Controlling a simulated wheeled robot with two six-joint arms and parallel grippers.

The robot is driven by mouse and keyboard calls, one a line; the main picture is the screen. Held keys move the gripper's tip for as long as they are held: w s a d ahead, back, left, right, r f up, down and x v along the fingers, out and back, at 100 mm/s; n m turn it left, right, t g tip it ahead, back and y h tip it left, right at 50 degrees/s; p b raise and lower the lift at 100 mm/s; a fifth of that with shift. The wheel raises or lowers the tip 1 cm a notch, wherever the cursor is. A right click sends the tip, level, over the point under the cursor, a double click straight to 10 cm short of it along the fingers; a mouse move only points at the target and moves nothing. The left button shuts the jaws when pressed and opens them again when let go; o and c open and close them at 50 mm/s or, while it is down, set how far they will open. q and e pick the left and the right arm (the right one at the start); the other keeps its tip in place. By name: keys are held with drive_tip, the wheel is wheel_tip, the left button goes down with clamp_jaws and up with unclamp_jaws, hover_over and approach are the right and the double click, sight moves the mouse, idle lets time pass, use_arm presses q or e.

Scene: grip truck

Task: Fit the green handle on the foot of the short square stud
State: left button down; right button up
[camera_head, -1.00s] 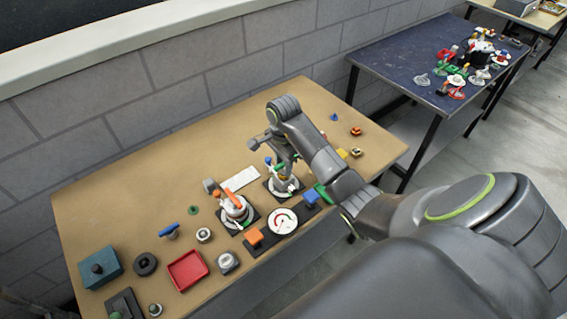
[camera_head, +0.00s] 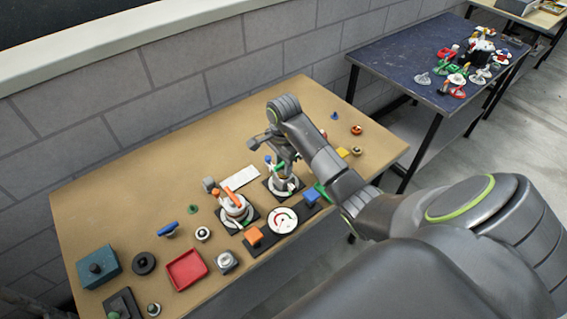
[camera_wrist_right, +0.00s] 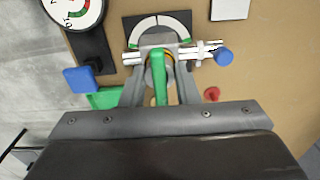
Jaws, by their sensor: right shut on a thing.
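My right gripper (camera_wrist_right: 160,84) is shut on the green handle (camera_wrist_right: 159,88), which stands between its fingers in the right wrist view. In the head view the gripper (camera_head: 281,165) is over the right round fixture on its black plate, with a bit of the handle's green showing. In the wrist view the fixture's white dial (camera_wrist_right: 158,30) lies just beyond the fingertips. A brassy part shows around the handle's far end; I cannot tell whether the handle touches a stud. The short square stud's foot is hidden by the gripper. My left gripper is not in view.
A blue knob (camera_wrist_right: 223,56) on a white crossbar stands close right of the fingers. A second fixture with an orange handle (camera_head: 232,197) stands to the left.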

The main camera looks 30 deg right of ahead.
sight(283, 163)
drive_tip(key=shift+f, duration=0.1)
drive_tip(key=o, duration=1.4)
drive_tip(key=shift+o, duration=0.2)
drive_tip(key=shift+r+p, duration=2.15)
drive_tip(key=shift+r, duration=1.65)
